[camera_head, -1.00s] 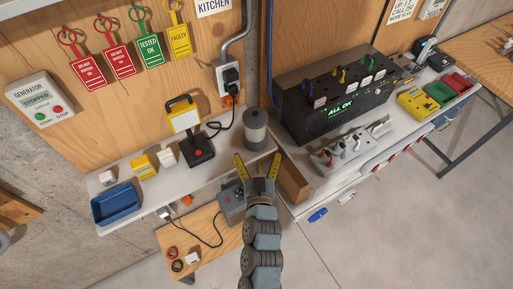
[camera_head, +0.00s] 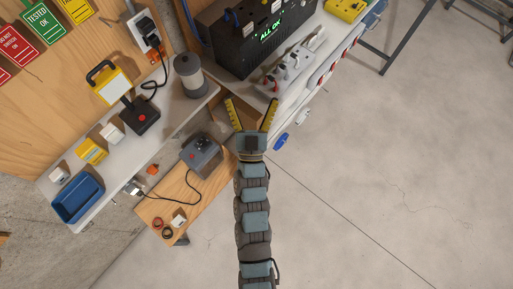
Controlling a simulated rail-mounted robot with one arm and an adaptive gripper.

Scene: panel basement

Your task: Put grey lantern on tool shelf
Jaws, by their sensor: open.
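The grey lantern (camera_head: 190,77), a cylinder with a dark cap and paler middle, stands upright at the right end of a white wall shelf (camera_head: 150,160). My gripper (camera_head: 252,104) is open and empty, its two yellow fingers spread and pointing up the picture. It is to the right of the lantern and apart from it, in front of a wooden box-like piece (camera_head: 226,110) beside the bench. Which surface is the tool shelf I cannot tell for sure; a lower wooden shelf or bench (camera_head: 190,205) lies below the white one.
A grey control box (camera_head: 201,154) with a cable sits lower. A black power unit (camera_head: 240,38) and socket strip (camera_head: 290,65) stand right.

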